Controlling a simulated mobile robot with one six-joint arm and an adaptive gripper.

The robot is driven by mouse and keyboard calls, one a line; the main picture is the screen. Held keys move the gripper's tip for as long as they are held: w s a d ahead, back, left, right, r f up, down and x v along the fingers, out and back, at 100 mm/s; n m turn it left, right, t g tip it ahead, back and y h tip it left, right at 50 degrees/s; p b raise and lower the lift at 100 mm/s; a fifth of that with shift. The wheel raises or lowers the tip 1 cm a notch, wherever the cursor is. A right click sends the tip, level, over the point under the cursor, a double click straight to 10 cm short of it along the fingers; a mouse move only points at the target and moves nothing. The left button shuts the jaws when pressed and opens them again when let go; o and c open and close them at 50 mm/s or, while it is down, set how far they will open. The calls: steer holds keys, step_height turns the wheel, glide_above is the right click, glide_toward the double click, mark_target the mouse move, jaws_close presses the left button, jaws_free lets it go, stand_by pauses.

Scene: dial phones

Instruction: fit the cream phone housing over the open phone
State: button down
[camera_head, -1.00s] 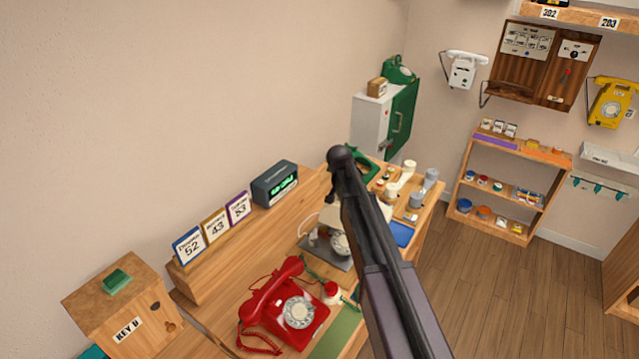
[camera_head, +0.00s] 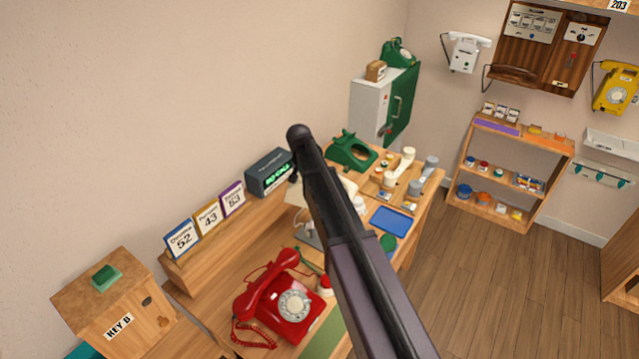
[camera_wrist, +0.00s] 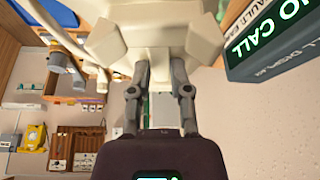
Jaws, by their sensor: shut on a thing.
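The cream phone housing (camera_wrist: 150,38) fills the top middle of the wrist view. My gripper (camera_wrist: 159,92) is shut on it, with one dark finger on each side of its lower part. In the head view the housing (camera_head: 297,194) shows on both sides of my arm, raised above the bench. My arm hides its middle and my gripper's fingertips there. The open phone (camera_head: 307,232) is on the bench below, mostly hidden by my arm and the housing. I cannot tell how far apart the housing and open phone are.
A red dial phone (camera_head: 285,299) stands in front, left of my arm. A dark call display (camera_head: 268,172) is close to the housing on the left.

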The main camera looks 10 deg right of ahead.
steer(key=shift+s+f, duration=0.15)
steer(key=shift+s, duration=0.1)
steer(key=s+d+f+m+g+h+b, duration=0.1)
steer(key=s+d+m, duration=0.1)
steer(key=s, duration=0.3)
steer(key=shift+s+m, duration=0.35)
steer(key=shift+m, duration=0.05)
steer(key=shift+f+b, duration=0.3)
steer(key=shift+b, duration=0.1)
step_height(320, 180, down, 10)
steer(key=b, duration=1)
steer(key=shift+f+b, duration=0.25)
steer(key=shift+b, duration=0.05)
steer(key=shift+a+f+b, duration=0.1)
steer(key=shift+f+b, duration=0.9)
stand_by(1.8)
steer(key=shift+c, duration=2.4)
jaws_free()
